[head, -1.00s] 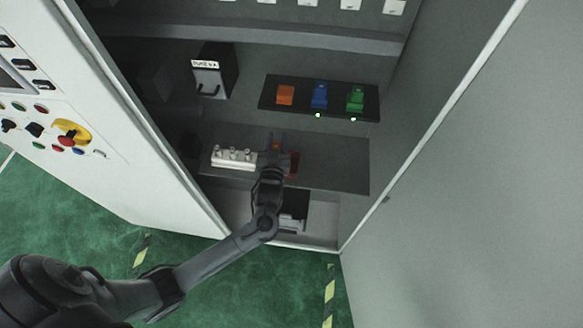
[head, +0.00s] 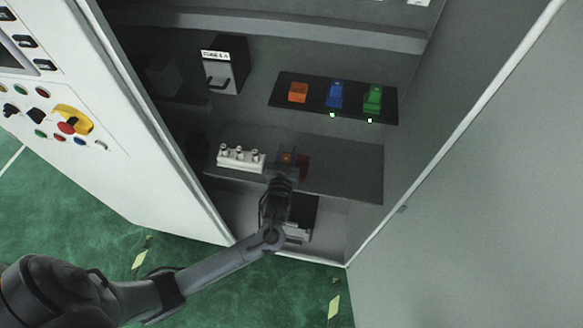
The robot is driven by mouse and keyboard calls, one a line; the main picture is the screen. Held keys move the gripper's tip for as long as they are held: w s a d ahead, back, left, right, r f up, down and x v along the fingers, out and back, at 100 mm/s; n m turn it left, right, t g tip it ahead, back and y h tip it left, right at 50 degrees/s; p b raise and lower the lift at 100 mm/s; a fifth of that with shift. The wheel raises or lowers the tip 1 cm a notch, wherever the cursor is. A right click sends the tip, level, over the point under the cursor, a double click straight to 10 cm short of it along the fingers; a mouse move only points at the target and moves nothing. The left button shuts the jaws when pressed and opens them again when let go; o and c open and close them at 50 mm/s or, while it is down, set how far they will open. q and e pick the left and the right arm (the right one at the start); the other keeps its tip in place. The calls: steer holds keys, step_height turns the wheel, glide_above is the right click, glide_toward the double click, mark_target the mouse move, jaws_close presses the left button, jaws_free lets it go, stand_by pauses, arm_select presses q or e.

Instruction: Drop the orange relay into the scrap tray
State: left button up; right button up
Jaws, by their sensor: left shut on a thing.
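My left gripper (head: 284,167) is inside the cabinet, seen from above and behind over the lower shelf, at the right end of a white terminal block. It is shut on a small orange piece, the orange relay (head: 287,157), mostly hidden by the fingers. A dark red tray-like thing (head: 302,167) shows just right of and behind the gripper, partly covered; it looks like the scrap tray. I cannot tell whether the relay touches it. Another orange block (head: 298,92) sits on the dark panel above. My right gripper is not in view.
The white terminal block (head: 240,157) stands close left of the gripper. The dark panel (head: 284,104) also bears a blue block (head: 335,95) and a green block (head: 373,99). The cabinet walls bound both sides. The shelf (head: 350,180) is clear at right.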

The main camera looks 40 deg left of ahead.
arm_select(q)
steer(key=o, duration=1.1)
steer(key=v, duration=1)
steer(key=shift+s+d, duration=0.2)
steer(key=shift+s, duration=0.1)
steer(key=shift+s+f, duration=0.1)
